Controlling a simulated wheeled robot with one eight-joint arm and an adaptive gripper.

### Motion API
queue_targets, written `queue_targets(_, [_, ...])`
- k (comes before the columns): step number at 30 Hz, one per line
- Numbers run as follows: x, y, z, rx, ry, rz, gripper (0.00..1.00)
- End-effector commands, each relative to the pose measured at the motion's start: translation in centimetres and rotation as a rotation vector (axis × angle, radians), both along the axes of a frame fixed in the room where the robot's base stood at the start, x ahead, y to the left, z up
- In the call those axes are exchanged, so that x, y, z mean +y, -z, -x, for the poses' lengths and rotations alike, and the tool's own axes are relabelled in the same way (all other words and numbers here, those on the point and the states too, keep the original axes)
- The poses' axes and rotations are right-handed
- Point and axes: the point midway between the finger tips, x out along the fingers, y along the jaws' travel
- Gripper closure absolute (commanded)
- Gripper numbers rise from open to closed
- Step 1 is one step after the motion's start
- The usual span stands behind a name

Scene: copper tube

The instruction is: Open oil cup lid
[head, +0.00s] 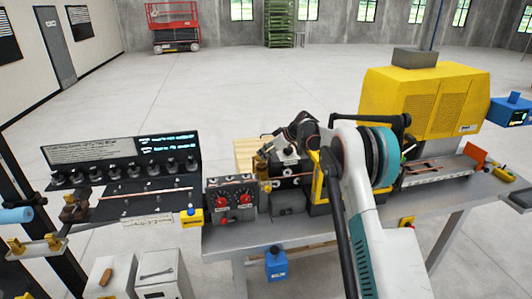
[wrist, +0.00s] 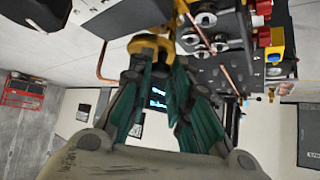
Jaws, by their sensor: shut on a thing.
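A small brass oil cup (head: 262,168) stands at the left end of the machine block on the bench, beside the thin copper tube. My gripper (head: 273,151) reaches down to it from the right, partly hidden by my arm. In the wrist view, my gripper's green-padded fingers (wrist: 158,66) are close together at the yellow brass cup and its lid (wrist: 150,44). They are shut on the lid, which looks partly covered by the fingertips. I cannot tell whether the lid is raised.
A control box with red knobs (head: 233,200) is left of the cup. The copper tube (wrist: 104,62) runs close by my fingers. A yellow machine housing (head: 425,100) stands at the back right. A dark panel with black knobs (head: 120,165) is at the left.

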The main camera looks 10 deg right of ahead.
Motion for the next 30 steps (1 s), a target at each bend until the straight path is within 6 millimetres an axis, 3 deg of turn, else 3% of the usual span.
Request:
queue_targets(14, [0.7, 0.3, 0.8, -0.002, 0.143, 0.0, 1.0])
queue_targets(30, [3.3, 0.3, 2.4, -0.004, 0.631, 0.003, 1.0])
